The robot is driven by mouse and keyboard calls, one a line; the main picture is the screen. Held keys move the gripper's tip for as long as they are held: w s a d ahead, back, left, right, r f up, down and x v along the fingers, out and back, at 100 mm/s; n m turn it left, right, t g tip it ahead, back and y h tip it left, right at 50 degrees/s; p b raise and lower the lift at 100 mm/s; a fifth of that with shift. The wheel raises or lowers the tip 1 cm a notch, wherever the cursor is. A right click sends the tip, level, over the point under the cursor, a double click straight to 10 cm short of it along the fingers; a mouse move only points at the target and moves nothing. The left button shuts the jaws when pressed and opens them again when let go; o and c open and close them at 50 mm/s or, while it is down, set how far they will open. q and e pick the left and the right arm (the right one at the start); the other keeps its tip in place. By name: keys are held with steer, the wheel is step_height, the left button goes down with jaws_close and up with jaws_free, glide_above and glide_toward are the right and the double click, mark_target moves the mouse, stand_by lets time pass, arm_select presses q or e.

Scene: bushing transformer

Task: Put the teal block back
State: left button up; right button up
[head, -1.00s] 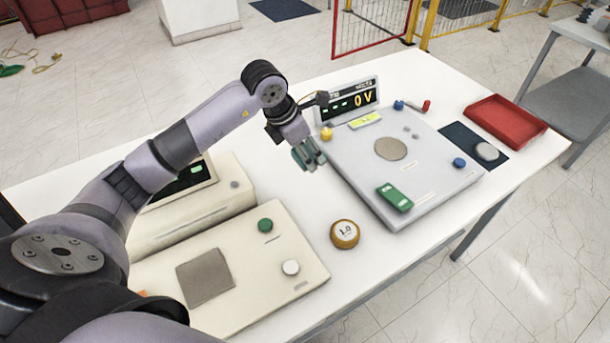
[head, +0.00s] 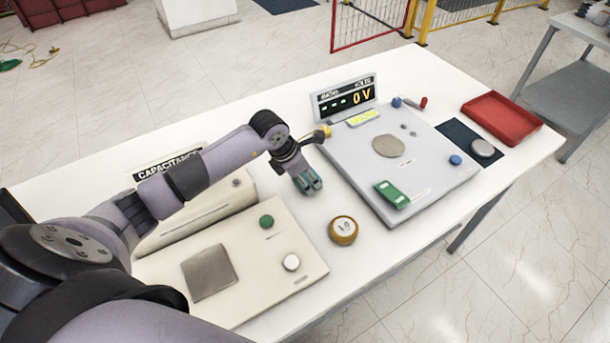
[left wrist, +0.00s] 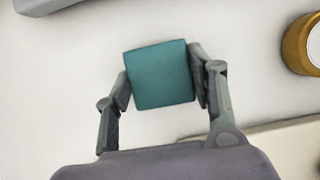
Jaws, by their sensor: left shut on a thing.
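My left gripper (head: 309,184) is shut on the teal block (left wrist: 158,75). In the left wrist view one finger lies against each side of the block, and white table shows around it. In the head view the fingers hide most of the block. The gripper is over the strip of table between the beige unit and the grey panel. I cannot tell how high the block is above the table. My right gripper is not in view.
A brass "1.0" weight (head: 343,230) stands in front of the gripper. The beige unit (head: 240,275) is left, the grey panel (head: 440,180) with its 0 V display (head: 345,98) right. A red tray (head: 502,118) and a dark mat (head: 456,135) lie farther right.

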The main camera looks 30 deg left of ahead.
arm_select(q)
steer(key=shift+f, duration=0.25)
steer(key=o, duration=1.1)
steer(key=shift+r, duration=0.15)
steer(key=shift+r, duration=0.2)
steer(key=shift+a+r, duration=0.15)
steer(key=shift+r, duration=0.15)
steer(key=b+v, duration=0.2)
steer(key=v, duration=0.9)
steer(key=shift+b, duration=0.3)
steer(key=shift+s+r, duration=0.1)
steer(key=shift+s, duration=0.05)
